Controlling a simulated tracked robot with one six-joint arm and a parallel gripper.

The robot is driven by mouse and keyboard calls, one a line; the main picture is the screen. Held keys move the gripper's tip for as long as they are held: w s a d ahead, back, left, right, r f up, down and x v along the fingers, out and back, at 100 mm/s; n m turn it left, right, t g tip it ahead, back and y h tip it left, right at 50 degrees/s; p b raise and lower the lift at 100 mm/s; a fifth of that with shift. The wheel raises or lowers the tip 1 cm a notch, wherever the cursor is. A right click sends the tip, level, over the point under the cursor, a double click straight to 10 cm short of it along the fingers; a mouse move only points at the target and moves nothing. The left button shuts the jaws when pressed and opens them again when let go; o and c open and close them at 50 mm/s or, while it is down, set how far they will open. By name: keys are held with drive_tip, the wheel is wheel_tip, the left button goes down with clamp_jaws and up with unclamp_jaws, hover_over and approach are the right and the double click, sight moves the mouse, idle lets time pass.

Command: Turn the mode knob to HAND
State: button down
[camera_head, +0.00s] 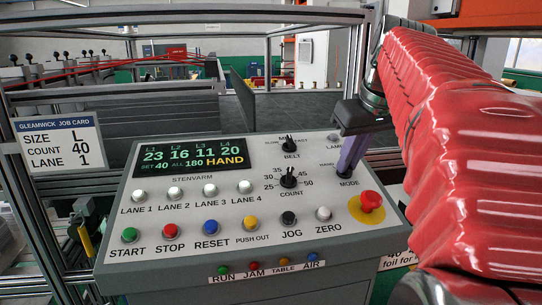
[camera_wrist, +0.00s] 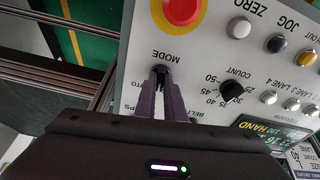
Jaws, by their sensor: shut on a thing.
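The mode knob (camera_wrist: 161,77) is a small black knob above the MODE label in the head view, where my gripper covers it. My gripper (camera_head: 347,170) has dark purple fingers reaching down onto the panel at that spot. In the wrist view the two fingers (camera_wrist: 162,92) are shut on the black knob, one on each side. The control panel (camera_head: 140,185) is grey-white. Its green display (camera_head: 193,155) reads HAND in orange at its lower right. A HAND label shows just left of my fingers in the head view. The knob's exact pointer direction is hidden by the fingers.
A red emergency button (camera_head: 371,199) on a yellow base stands close by, to the lower right of the mode knob. The black COUNT knob (camera_head: 288,180) and BELT knob (camera_head: 288,144) stand to the left. A job card (camera_head: 60,140) hangs at the far left.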

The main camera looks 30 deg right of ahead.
drive_tip(key=n, duration=0.5)
drive_tip(key=shift+n+y, duration=0.3)
drive_tip(key=shift+y, duration=0.1)
drive_tip(key=c, duration=1.8)
unclamp_jaws()
drive_tip(key=shift+c, duration=0.2)
drive_tip(key=shift+r, duration=0.1)
drive_tip(key=v, duration=1.3)
drive_tip(key=shift+s+r, duration=0.2)
